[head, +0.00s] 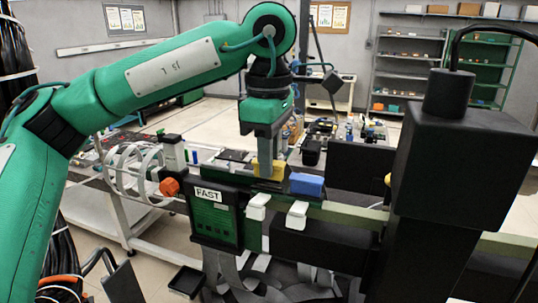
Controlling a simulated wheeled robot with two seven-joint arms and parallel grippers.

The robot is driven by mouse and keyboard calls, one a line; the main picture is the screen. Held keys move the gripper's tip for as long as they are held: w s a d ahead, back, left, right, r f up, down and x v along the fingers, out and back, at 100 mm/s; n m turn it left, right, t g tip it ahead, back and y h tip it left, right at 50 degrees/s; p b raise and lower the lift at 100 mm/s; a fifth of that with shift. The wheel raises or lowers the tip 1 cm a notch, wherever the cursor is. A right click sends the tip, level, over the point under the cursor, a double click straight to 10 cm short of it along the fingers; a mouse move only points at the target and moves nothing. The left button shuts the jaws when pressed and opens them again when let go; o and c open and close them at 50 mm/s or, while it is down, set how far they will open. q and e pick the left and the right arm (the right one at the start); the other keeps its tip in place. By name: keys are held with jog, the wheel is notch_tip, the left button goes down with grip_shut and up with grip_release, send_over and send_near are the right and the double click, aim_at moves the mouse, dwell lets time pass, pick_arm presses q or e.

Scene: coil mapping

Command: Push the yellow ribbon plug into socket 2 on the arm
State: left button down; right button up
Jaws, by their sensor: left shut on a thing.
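My left gripper (268,158) hangs from the green arm in the middle of the head view, fingers pointing down. It is shut on the yellow plug (264,169), a small yellow block at its fingertips, just above the black top of the bench unit. Whether the plug touches anything beneath is hidden. A blue block (307,184) sits just right of it. Two white plugs (258,205) (297,213) sit in front, with grey ribbons hanging below. I cannot make out socket 2 or any socket numbers. My right gripper is out of view.
A tall black housing (455,150) with a cable fills the right side. An olive bar (350,216) runs between.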

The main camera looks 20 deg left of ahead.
pick_arm(q)
jog(key=shift+f+b, duration=0.75)
jog(key=shift+f, duration=0.2)
dwell(1.0)
jog(key=c, duration=1.3)
grip_release()
jog(key=shift+o, duration=0.2)
notch_tip(320, 180, up, 3)
jog(key=shift+f+b, duration=0.2)
jog(key=shift+b, duration=0.6)
notch_tip(320, 180, up, 11)
